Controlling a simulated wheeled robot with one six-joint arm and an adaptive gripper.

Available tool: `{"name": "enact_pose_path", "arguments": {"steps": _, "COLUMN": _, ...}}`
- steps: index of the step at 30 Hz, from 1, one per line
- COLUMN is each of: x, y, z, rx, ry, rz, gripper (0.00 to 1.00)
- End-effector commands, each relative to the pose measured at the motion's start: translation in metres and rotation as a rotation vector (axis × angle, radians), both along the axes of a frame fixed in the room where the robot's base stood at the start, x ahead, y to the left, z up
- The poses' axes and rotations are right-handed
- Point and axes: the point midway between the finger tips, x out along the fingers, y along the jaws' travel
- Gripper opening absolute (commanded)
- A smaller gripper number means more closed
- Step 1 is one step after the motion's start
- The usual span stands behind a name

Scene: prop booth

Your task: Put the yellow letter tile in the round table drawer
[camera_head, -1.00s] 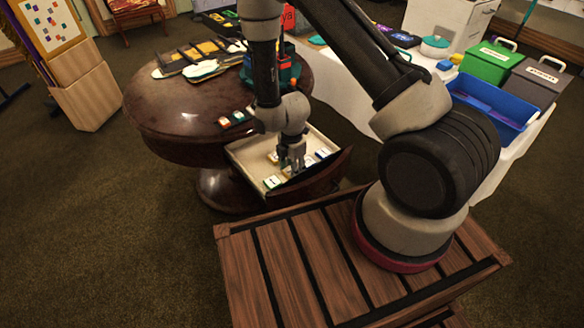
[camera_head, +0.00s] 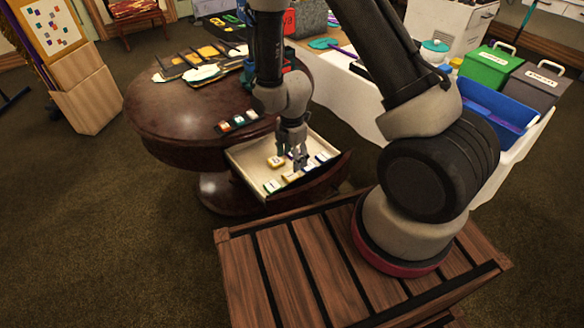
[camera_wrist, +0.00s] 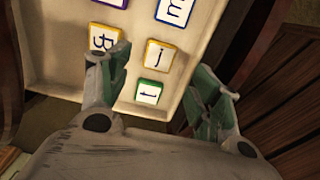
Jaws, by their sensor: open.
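The round table's drawer (camera_head: 246,158) is pulled open and holds several letter tiles. In the wrist view, two tiles with yellow to orange edges lie inside: one marked "j" (camera_wrist: 160,57) and one like a "B" (camera_wrist: 103,38). A yellow-edged tile (camera_head: 277,161) also shows in the drawer in the head view. A green-edged tile (camera_wrist: 149,92) lies near the drawer wall, and a blue-edged tile (camera_wrist: 175,10) lies farther in. My gripper (camera_wrist: 160,66) is open above the drawer, its fingers apart with nothing clearly held between them. It partly hides the drawer in the head view (camera_head: 298,165).
A white-clothed table with a blue bin (camera_head: 490,108) and green and grey boxes stands at the right.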

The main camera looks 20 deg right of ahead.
Motion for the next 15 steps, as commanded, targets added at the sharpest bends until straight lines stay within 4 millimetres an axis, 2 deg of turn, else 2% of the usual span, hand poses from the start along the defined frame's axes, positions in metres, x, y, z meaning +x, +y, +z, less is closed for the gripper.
{"name": "enact_pose_path", "arguments": {"steps": 1, "x": 0.001, "y": 0.001, "z": 0.012, "rx": 0.002, "ry": -0.005, "rz": 0.0, "gripper": 0.64}}
{"name": "enact_pose_path", "arguments": {"steps": 6, "x": 0.0, "y": 0.0, "z": 0.037, "rx": 0.001, "ry": -0.002, "rz": 0.001, "gripper": 0.64}}
{"name": "enact_pose_path", "arguments": {"steps": 13, "x": 0.0, "y": 0.0, "z": 0.049, "rx": 0.0, "ry": -0.001, "rz": -0.004, "gripper": 0.64}}
{"name": "enact_pose_path", "arguments": {"steps": 15, "x": 0.002, "y": -0.002, "z": 0.058, "rx": 0.004, "ry": -0.009, "rz": -0.033, "gripper": 0.64}}
